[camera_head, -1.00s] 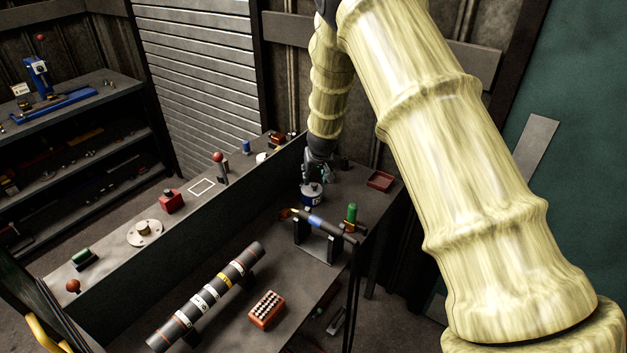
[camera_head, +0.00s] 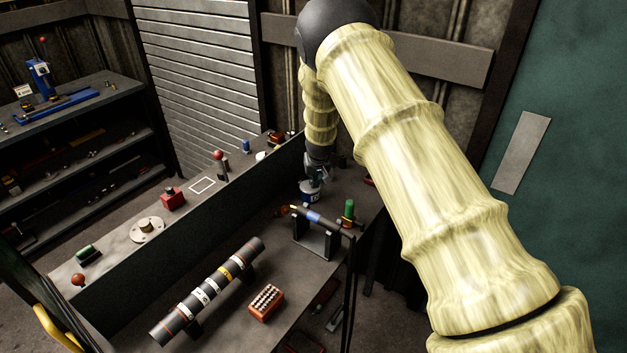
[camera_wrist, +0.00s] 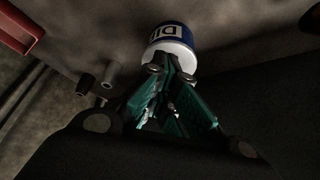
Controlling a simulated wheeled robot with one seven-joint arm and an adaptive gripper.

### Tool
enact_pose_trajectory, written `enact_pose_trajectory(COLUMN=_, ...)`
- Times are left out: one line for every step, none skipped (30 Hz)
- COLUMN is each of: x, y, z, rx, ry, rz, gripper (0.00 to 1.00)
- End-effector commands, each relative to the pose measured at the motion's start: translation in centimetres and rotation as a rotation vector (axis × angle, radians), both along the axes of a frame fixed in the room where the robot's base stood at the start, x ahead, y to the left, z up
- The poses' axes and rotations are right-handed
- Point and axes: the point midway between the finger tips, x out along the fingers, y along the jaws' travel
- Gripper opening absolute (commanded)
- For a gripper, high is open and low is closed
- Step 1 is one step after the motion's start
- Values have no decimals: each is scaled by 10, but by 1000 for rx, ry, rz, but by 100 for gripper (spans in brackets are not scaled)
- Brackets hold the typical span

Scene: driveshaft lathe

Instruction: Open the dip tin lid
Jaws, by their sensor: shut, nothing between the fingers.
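The dip tin (camera_head: 309,196) stands on the bench at the far end, small in the head view. In the wrist view the tin (camera_wrist: 176,36) shows its blue and white label with upside-down lettering. Its pale end faces my gripper (camera_wrist: 167,66). The green fingers converge, shut and empty, with their tips at or very near that pale end. I cannot tell whether they touch it. In the head view my gripper (camera_head: 317,180) is just above the tin. The lid's position is not clear, partly hidden by the fingers.
A shaft on a stand (camera_head: 318,217) and a green cylinder (camera_head: 348,210) are close in front of the tin. A red tray (camera_wrist: 17,27) lies beyond. A banded shaft (camera_head: 210,290) and an orange block of pegs (camera_head: 266,301) lie nearer. The raised ledge runs along the left.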

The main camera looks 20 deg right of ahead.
Motion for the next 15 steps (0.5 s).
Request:
enact_pose_trajectory(x=1, y=2, z=-3, rx=0, ry=2, rz=3, gripper=0)
enact_pose_trajectory(x=2, y=3, z=-4, rx=0, ry=3, rz=3, gripper=0)
enact_pose_trajectory(x=2, y=4, z=-5, rx=1, ry=4, rz=4, gripper=0)
enact_pose_trajectory(x=2, y=5, z=-6, rx=1, ry=6, rz=4, gripper=2)
enact_pose_trajectory(x=2, y=5, z=-7, rx=2, ry=7, rz=6, gripper=7)
enact_pose_trajectory(x=2, y=6, z=-8, rx=2, ry=8, rz=6, gripper=15)
enact_pose_trajectory(x=2, y=6, z=-8, rx=2, ry=9, rz=6, gripper=20)
enact_pose_trajectory(x=1, y=6, z=-9, rx=2, ry=10, rz=6, gripper=26)
enact_pose_trajectory(x=1, y=5, z=-9, rx=3, ry=11, rz=5, gripper=33)
enact_pose_trajectory(x=0, y=4, z=-9, rx=2, ry=11, rz=4, gripper=38)
enact_pose_trajectory(x=0, y=4, z=-9, rx=2, ry=11, rz=4, gripper=44)
enact_pose_trajectory(x=0, y=3, z=-9, rx=2, ry=11, rz=3, gripper=44)
enact_pose_trajectory(x=0, y=2, z=-9, rx=2, ry=11, rz=2, gripper=44)
enact_pose_trajectory(x=0, y=2, z=-9, rx=2, ry=11, rz=1, gripper=44)
enact_pose_trajectory(x=0, y=2, z=-8, rx=2, ry=10, rz=1, gripper=44)
